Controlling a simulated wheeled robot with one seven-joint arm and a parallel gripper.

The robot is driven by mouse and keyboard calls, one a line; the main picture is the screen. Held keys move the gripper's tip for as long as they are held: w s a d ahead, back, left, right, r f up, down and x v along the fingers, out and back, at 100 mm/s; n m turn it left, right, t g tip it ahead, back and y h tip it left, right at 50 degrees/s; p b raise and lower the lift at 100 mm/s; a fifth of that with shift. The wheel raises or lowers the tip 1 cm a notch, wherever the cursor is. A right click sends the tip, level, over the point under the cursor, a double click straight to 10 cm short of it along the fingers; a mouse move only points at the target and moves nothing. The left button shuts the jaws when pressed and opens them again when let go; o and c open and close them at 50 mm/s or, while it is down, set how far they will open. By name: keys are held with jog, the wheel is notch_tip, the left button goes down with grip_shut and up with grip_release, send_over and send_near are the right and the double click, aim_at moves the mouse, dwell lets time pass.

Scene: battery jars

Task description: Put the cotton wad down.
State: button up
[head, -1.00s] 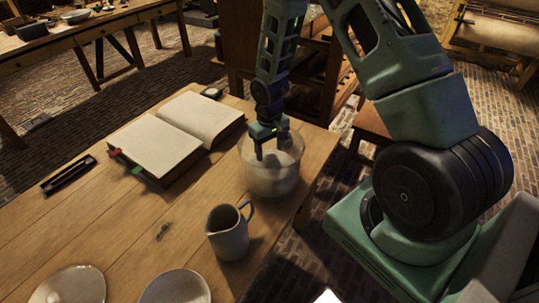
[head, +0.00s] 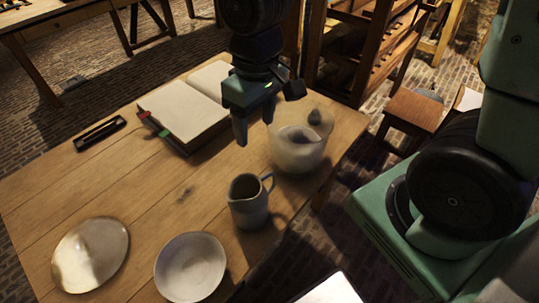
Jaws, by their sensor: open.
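My gripper (head: 255,125) points down above the table, just left of the glass jar (head: 300,160) in the picture. Its fingers are apart and nothing shows between them. The clear, round jar stands upright near the table's right edge. A pale mass (head: 297,138) shows inside the jar, with a small dark grey lump at its upper right. I cannot tell for sure whether the pale mass is the cotton wad. No other cotton wad can be made out.
A grey pitcher (head: 249,203) stands in front of the jar. A white bowl (head: 190,266) and a shallow dish (head: 90,254) are at the near left. An open book (head: 185,112) and a black pen tray (head: 100,133) lie farther back. The table's middle left is clear.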

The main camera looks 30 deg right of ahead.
jog(key=s+a+r+n, duration=0.1)
jog(key=s+a, duration=0.1)
jog(key=s, duration=0.4)
jog(key=s+a+r+n, duration=0.2)
jog(key=s, duration=0.4)
jog(key=shift+a, duration=0.25)
jog(key=shift+o, duration=0.6)
jog(key=shift+w, duration=0.1)
